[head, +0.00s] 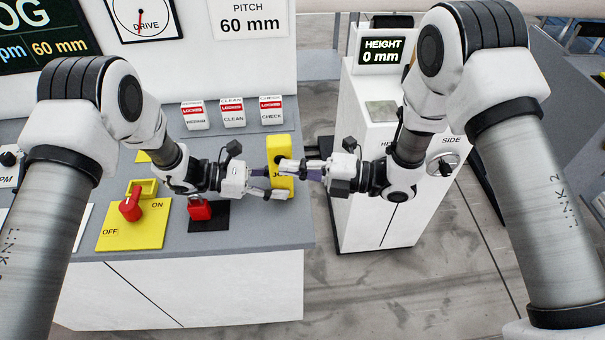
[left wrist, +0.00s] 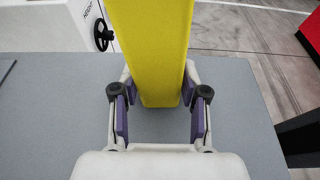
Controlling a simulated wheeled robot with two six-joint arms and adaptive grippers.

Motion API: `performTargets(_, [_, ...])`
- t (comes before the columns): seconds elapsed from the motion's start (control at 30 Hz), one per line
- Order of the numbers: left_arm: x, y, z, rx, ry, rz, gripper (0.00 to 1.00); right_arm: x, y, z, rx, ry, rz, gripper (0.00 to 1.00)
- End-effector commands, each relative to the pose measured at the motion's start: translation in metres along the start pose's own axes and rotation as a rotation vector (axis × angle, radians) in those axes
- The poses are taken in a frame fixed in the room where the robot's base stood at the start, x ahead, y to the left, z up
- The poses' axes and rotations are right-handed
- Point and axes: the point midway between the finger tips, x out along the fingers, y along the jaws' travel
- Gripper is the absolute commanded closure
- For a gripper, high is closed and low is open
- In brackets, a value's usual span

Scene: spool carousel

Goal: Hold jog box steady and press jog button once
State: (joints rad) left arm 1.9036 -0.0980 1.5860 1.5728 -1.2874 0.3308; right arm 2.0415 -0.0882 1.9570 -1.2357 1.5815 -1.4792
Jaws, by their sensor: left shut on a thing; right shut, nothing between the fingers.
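My left gripper (head: 268,182) is shut on the jog box from the left. In the left wrist view the yellow box (left wrist: 155,50) stands between the purple pads of my left gripper (left wrist: 160,115). My right gripper (head: 290,168) is shut and empty, with its fingertips at the face of the jog box. The jog button is hidden behind the right fingertips, and I cannot tell whether they press it.
A red switch on a yellow OFF/ON plate (head: 112,236) and a red part on a black base (head: 209,222) are on the bench at left. Several white label blocks (head: 233,114) stand behind. A white height cabinet (head: 368,222) stands right, across a gap.

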Motion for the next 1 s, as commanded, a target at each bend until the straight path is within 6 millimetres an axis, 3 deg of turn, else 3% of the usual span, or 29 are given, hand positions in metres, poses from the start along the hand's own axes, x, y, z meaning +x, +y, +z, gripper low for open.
performTargets(0.27, [0.000,-0.001,-0.001,-0.001,0.001,-0.002,0.78,-0.014,0.000,-0.039,0.005,-0.003,-0.001,1.00])
performTargets(0.6, [0.000,0.000,0.000,0.000,0.000,-0.001,0.78,-0.094,0.001,-0.036,0.001,-0.005,0.003,1.00])
performTargets(0.77, [0.000,0.000,0.000,0.000,-0.001,0.000,0.78,-0.108,0.000,-0.037,0.001,0.000,0.002,1.00])
performTargets(1.0, [0.000,0.000,0.000,0.000,-0.001,0.000,0.78,-0.110,0.000,-0.037,0.001,0.001,0.000,1.00])
